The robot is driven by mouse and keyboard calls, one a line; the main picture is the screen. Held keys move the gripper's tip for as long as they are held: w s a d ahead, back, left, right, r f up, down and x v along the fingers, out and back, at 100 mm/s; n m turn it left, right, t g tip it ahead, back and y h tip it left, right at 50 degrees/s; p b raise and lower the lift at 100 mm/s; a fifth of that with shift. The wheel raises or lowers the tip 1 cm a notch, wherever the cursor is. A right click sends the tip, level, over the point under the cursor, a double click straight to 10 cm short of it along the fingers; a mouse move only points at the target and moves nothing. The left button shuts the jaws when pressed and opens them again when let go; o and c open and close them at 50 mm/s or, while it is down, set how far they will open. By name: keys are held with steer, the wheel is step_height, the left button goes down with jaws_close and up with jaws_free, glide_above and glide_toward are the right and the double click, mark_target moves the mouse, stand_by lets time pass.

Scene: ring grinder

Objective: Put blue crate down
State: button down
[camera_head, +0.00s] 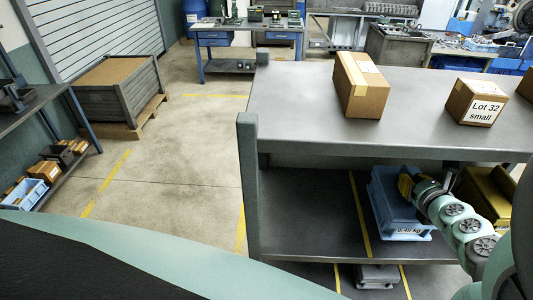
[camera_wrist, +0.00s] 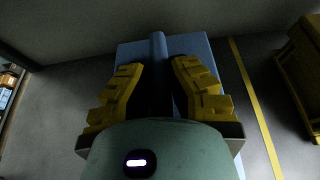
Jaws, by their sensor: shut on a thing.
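The blue crate (camera_head: 383,205) is at the lower shelf of the workbench, right of a yellow line, with a label on its near face. My gripper (camera_head: 404,184) reaches under the tabletop from the right, at the crate's upper right part. In the wrist view, the yellow fingers of my gripper (camera_wrist: 156,68) are on either side of a narrow upright blue part of the crate (camera_wrist: 202,47), shut on it. Whether the crate's bottom touches the shelf cannot be told. My arm hides part of the crate's right side.
A yellow-brown crate (camera_head: 482,197) stands right of the blue crate on the lower shelf (camera_head: 310,215). The shelf left of the yellow line is clear. The tabletop (camera_head: 300,110) is close above and bears a tall carton (camera_head: 360,88) and a small carton (camera_head: 470,100).

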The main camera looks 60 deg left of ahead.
steer(key=shift+a+f, duration=0.1)
steer(key=shift+f, duration=0.1)
stand_by(0.3)
steer(key=shift+f, duration=0.15)
steer(key=c, duration=1.1)
jaws_free()
steer(key=shift+c, duration=0.2)
steer(key=shift+r, duration=0.2)
